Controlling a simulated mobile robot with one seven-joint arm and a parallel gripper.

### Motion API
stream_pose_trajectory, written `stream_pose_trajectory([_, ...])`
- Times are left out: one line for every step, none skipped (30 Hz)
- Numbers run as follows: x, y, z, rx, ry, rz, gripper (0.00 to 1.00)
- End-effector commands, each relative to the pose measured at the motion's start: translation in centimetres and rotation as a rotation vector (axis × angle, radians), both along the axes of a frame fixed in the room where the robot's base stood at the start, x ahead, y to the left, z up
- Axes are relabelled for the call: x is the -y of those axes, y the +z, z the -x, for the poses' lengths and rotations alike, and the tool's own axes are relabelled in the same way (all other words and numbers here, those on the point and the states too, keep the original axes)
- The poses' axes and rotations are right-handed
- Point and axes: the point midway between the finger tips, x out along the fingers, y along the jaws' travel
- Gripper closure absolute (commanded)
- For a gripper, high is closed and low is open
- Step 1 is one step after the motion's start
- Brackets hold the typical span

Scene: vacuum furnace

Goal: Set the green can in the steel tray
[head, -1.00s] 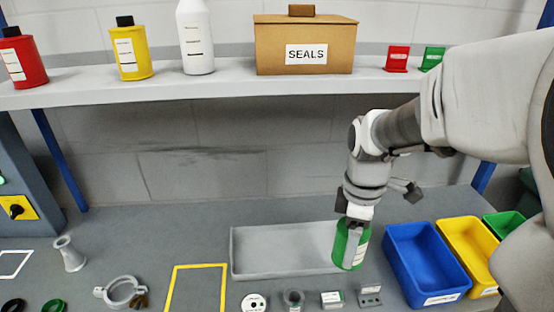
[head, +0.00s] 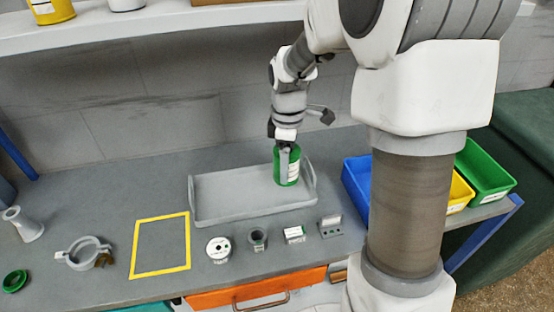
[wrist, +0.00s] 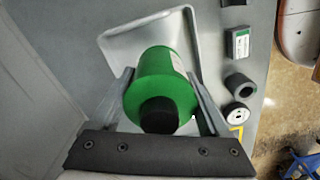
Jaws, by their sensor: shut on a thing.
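The green can (head: 293,171) has a white label and is upright at the right end of the grey steel tray (head: 228,190). My gripper (head: 287,154) is shut on the can from above. In the wrist view the green can (wrist: 160,84) with its black cap sits between the two fingers of my gripper (wrist: 163,92). The steel tray (wrist: 115,40) shows beyond the can there. The can's base is low within the tray's outline; I cannot tell if it touches the tray floor.
A blue bin (head: 356,182), a yellow bin (head: 461,193) and a green bin (head: 486,170) stand right of the tray. Several small parts, including a white disc (head: 218,248), sit in front of it. A yellow outlined square (head: 160,272) and a clamp ring (head: 83,252) lie left.

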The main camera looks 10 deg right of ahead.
Motion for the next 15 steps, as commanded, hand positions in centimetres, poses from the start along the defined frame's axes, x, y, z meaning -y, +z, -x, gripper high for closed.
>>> stream_pose_trajectory([-0.2, -0.3, -0.5, 0.000, 0.000, 0.000, 1.00])
stream_pose_trajectory([-0.2, -0.5, -0.7, 0.000, 0.000, 0.000, 1.00])
stream_pose_trajectory([-0.3, -0.5, -0.9, 0.001, -0.001, 0.000, 1.00])
stream_pose_trajectory([-0.3, -0.6, -1.0, 0.001, -0.001, 0.000, 1.00])
stream_pose_trajectory([-0.4, -0.7, -1.0, 0.001, -0.001, 0.000, 1.00])
stream_pose_trajectory([-0.4, -0.9, -1.1, 0.000, -0.002, 0.000, 1.00])
stream_pose_trajectory([-0.4, -1.2, -1.0, -0.001, -0.002, 0.001, 1.00])
stream_pose_trajectory([-0.4, -1.5, -1.0, -0.001, -0.001, 0.001, 1.00])
stream_pose_trajectory([-0.4, -2.1, -1.0, -0.001, -0.001, 0.001, 1.00])
stream_pose_trajectory([-0.4, -2.6, -1.0, -0.002, -0.001, 0.000, 1.00])
stream_pose_trajectory([-0.4, -3.1, -1.0, -0.003, -0.001, 0.000, 1.00])
stream_pose_trajectory([-0.4, -3.7, -1.0, -0.002, 0.000, 0.000, 1.00])
stream_pose_trajectory([-0.4, -4.1, -1.0, -0.003, 0.000, 0.000, 1.00])
stream_pose_trajectory([-0.4, -4.5, -1.0, -0.003, 0.000, 0.000, 1.00])
stream_pose_trajectory([-0.4, -4.7, -1.0, 0.000, -0.001, 0.000, 1.00])
